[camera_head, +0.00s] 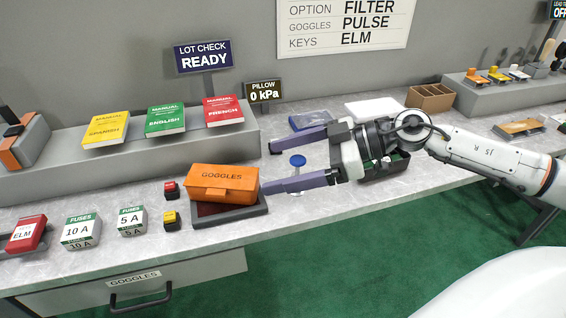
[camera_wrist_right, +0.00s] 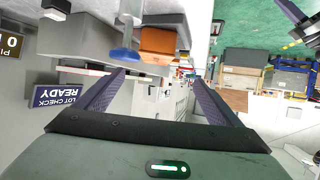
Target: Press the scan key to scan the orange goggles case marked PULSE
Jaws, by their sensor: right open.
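An orange case marked GOGGLES (camera_head: 223,182) sits on a dark, flat pad (camera_head: 233,214) near the counter's front edge; I cannot read PULSE on it. Left of it are a small red key block (camera_head: 171,191) and a yellow one (camera_head: 170,220); I cannot tell from labels which is the scan key. My right gripper (camera_head: 268,168) is open and empty, its fingers pointing left, just right of the case. A blue round knob (camera_head: 297,161) shows between the fingers. The right wrist view shows the orange case (camera_wrist_right: 158,42) beyond the fingers. My left gripper is out of view.
A wall sign (camera_head: 345,25) reads GOGGLES PULSE. The LOT CHECK display (camera_head: 203,57) reads READY; the PILLOW display (camera_head: 263,91) reads 0 kPa. Manuals (camera_head: 165,120) lie on the back shelf. Fuse boxes (camera_head: 81,231) and a red ELM box (camera_head: 25,234) stand at the left front.

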